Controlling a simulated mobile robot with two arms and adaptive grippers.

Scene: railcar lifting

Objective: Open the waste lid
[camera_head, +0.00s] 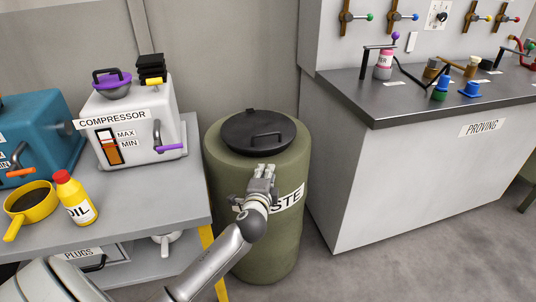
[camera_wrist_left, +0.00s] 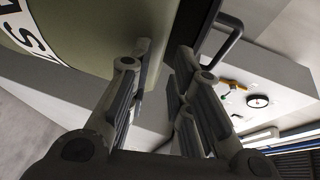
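The waste bin (camera_head: 225,190) is an olive-green drum with a "WASTE" label, standing on the floor between the bench and the cabinet. Its round black lid (camera_head: 240,125) lies flat and closed on top, with a bar handle (camera_head: 265,135) on it. My left gripper (camera_head: 263,169) is in front of the drum, just below and nearer than the handle, apart from it. In the left wrist view its fingers (camera_wrist_left: 165,52) are apart with nothing between them. The handle (camera_wrist_left: 229,40) shows there beyond and right of the fingertips. My right gripper is not in view.
Left of the drum is a grey bench (camera_head: 150,200) with a white compressor (camera_head: 130,120), an oil bottle (camera_head: 75,200) and a yellow pan (camera_head: 32,203). Right of it stands a proving cabinet (camera_head: 400,180) with a dark top. The space above the lid is clear.

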